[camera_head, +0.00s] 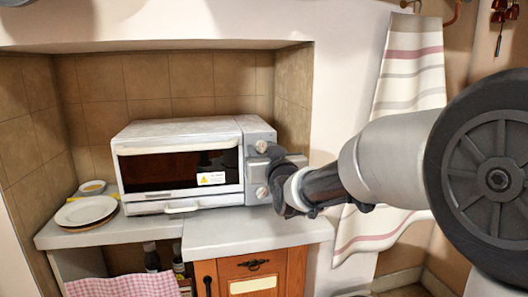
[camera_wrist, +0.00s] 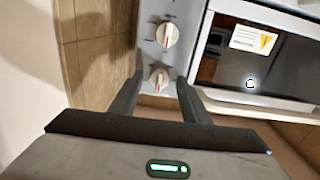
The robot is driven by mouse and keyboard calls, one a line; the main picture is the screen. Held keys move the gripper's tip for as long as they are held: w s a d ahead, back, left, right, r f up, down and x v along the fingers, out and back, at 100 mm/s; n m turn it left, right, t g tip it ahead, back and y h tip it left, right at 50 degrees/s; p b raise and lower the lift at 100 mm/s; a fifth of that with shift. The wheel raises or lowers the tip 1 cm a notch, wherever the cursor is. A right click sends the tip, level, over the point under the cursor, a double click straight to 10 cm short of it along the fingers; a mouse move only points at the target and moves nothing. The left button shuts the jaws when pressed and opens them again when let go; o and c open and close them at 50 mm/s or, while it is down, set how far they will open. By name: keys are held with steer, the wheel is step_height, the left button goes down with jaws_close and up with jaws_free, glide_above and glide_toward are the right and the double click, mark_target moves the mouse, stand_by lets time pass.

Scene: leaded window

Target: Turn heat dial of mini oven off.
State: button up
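The mini oven (camera_head: 180,128) is white, with its door shut, and stands on a counter in a tiled alcove. Its right-hand panel carries an upper dial (camera_head: 261,146) and a lower dial (camera_head: 262,192). My gripper (camera_head: 273,154) is at the panel, beside the upper dial. The wrist view looks upside down. There, the upper dial (camera_wrist: 158,78), white with a red mark, sits between my open fingers, with small gaps visible on both sides. The lower dial (camera_wrist: 167,35) is beyond them. I cannot read which dial is for heat.
Stacked plates (camera_head: 86,211) and a small bowl (camera_head: 92,187) stand left of the oven. The counter (camera_head: 230,235) in front is clear. A striped towel (camera_head: 408,85) hangs at the right, behind my arm. The tiled alcove wall (camera_wrist: 95,45) is close beside the panel.

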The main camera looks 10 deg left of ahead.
steer(key=p+v, duration=0.1)
steer(key=v, duration=1.6)
steer(key=shift+s+p, duration=0.2)
steer(key=shift+p, duration=0.15)
steer(key=shift+d, duration=0.2)
steer(key=s+d+f+m+g+h, duration=0.2)
steer(key=s+d+f+h, duration=0.1)
steer(key=d, duration=0.4)
steer(key=s+d+f+m+g+h, duration=0.1)
steer(key=s+d+f+g+h, duration=0.2)
steer(key=d, duration=0.4)
steer(key=s+d+f+m+g+h, duration=0.1)
steer(key=s+d+f+g, duration=0.25)
steer(key=s, duration=0.35)
steer(key=s+d+f+m+g+h, duration=0.1)
steer(key=s+d+f+g, duration=0.1)
steer(key=s+d, duration=0.4)
step_height(320, 180, up, 26)
steer(key=s+p, duration=0.1)
steer(key=p, duration=2.5)
steer(key=shift+a, duration=0.45)
